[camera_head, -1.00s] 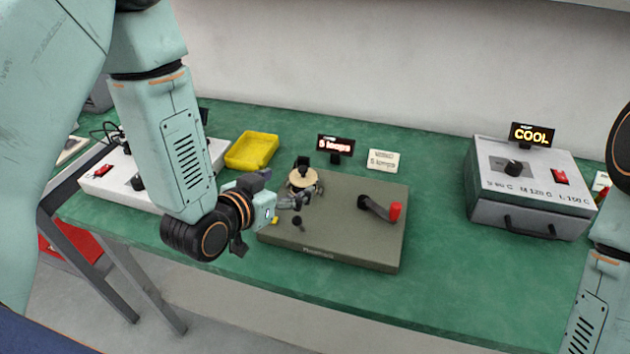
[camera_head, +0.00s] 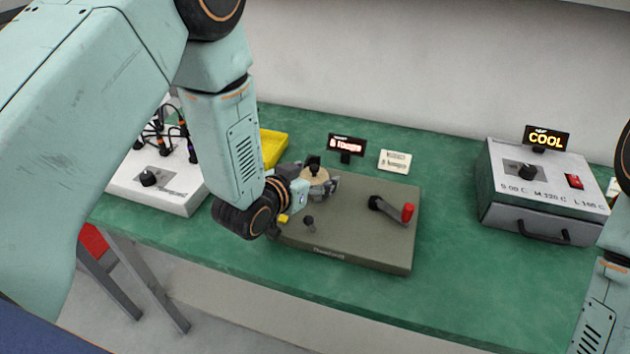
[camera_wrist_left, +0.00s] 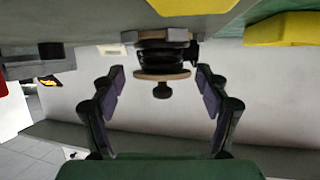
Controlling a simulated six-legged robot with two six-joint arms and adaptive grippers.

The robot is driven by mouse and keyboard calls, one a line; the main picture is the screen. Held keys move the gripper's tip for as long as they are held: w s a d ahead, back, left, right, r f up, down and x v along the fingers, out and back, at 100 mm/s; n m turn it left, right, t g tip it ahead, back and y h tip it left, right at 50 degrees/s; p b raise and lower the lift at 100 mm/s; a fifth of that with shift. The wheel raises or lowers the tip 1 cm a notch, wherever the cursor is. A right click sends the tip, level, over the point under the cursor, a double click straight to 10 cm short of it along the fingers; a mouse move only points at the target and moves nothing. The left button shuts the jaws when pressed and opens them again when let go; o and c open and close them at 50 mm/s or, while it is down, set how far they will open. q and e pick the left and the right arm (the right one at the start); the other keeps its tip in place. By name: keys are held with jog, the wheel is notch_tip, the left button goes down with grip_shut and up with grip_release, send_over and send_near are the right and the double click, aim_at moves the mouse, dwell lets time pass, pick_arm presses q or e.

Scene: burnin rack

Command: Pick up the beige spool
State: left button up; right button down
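The beige spool (camera_head: 316,176) stands on the olive winder base (camera_head: 360,244), toward its back left, with a black knob on top. My left gripper (camera_head: 320,186) is at the spool, and part of the spool is hidden by it. In the left wrist view, which looks upside down, the spool's beige disc (camera_wrist_left: 162,76) and dark core lie between the two spread fingers of my left gripper (camera_wrist_left: 161,78). A gap shows on each side, so the fingers appear not to touch it. My right gripper is out of view.
A crank with a red handle (camera_head: 408,212) stands on the winder's right. A yellow tray (camera_head: 272,148) is behind my left arm. A sign (camera_head: 346,145) and card (camera_head: 395,161) stand behind the winder. A grey oven-like box (camera_head: 540,190) is at right, with clear green bench between.

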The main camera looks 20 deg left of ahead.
pick_arm(q)
jog(key=shift+a+f, duration=0.1)
jog(key=shift+a, duration=0.15)
jog(key=c, duration=0.6)
jog(key=shift+w+d, duration=0.1)
jog(key=shift+d, duration=0.05)
jog(key=c, duration=0.4)
